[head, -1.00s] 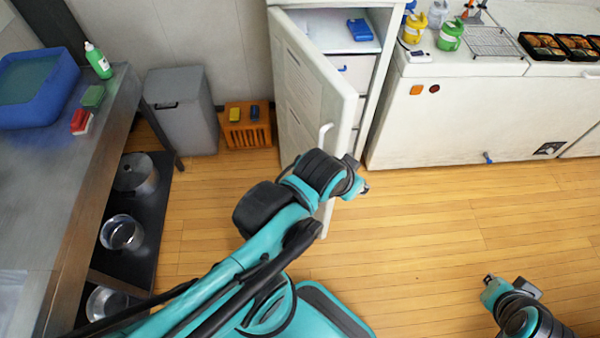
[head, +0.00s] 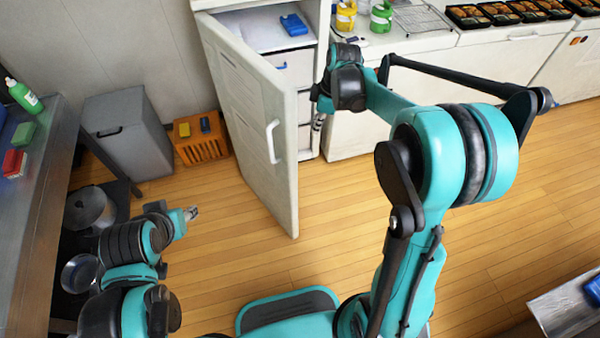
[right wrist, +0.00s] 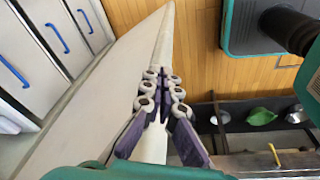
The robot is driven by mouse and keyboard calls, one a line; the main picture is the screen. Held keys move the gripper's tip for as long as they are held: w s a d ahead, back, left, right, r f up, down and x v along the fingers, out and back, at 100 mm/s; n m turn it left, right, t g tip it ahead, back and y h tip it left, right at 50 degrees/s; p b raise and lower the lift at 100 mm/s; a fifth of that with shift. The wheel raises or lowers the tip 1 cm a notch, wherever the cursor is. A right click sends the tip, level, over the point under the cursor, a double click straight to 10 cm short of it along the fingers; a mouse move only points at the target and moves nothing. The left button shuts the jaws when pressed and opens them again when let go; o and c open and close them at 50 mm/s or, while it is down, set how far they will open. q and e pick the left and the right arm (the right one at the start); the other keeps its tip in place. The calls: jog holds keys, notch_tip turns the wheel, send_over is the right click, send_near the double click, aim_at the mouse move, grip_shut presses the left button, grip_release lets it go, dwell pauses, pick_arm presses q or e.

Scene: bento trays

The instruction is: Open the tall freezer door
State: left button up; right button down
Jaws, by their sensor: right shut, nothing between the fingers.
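The tall freezer (head: 255,27) stands at the back with its white door (head: 250,105) swung partly open. The door's outer face and pale vertical handle (head: 271,141) face left and front; a gap leads to the drawers (head: 292,68). My right gripper (head: 318,98) is at the opening, on the inner side of the door. In the right wrist view its fingers (right wrist: 160,85) are shut and empty, in front of the door (right wrist: 120,75) near its free edge; contact is unclear. My left gripper (head: 191,213) is low at the left, away from the door; its jaws are too small to judge.
A metal counter (head: 40,200) with pots below is at the far left. A white chest freezer (head: 440,75) stands right. The wood floor before the door is clear.

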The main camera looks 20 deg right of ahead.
jog(key=w+d+f+n+g+y, duration=0.1)
jog(key=w+f+n, duration=0.15)
jog(key=f, duration=0.45)
jog(key=w+d+f+n+g+b, duration=0.1)
jog(key=w+f+n, duration=0.1)
jog(key=f+n, duration=0.35)
jog(key=w+d+f+n+g+y, duration=0.1)
jog(key=w+d+f, duration=0.15)
jog(key=f, duration=0.55)
jog(key=s+a+f+b, duration=0.3)
jog(key=a+f+b, duration=0.2)
jog(key=a+f, duration=0.2)
jog(key=shift+x, duration=0.95)
jog(key=shift+w+a, duration=0.1)
jog(key=shift+w, duration=0.05)
